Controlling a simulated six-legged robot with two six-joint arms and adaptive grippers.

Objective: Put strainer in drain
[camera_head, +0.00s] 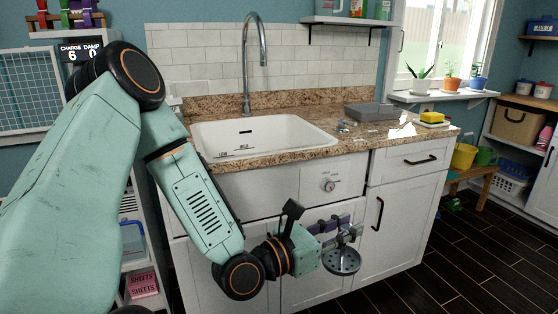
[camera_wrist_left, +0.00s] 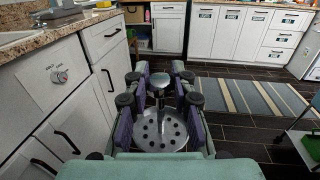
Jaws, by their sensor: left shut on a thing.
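The strainer (camera_head: 341,262) is a round grey metal disc with holes and a knob on top. My left gripper (camera_head: 343,233) is shut on it and holds it in front of the sink cabinet, below counter height. In the left wrist view the strainer (camera_wrist_left: 160,132) sits between the purple-padded fingers of the left gripper (camera_wrist_left: 162,90), its holed disc facing the camera. The white sink basin (camera_head: 262,135) is set in the granite counter, up and to the left of the strainer. The drain is hidden at the basin's bottom. My right gripper is not in view.
A tall faucet (camera_head: 247,65) stands behind the basin. A grey tray (camera_head: 370,111), white scraps and a yellow sponge (camera_head: 432,117) lie on the counter at right. The dark floor (camera_head: 470,255) at right is clear.

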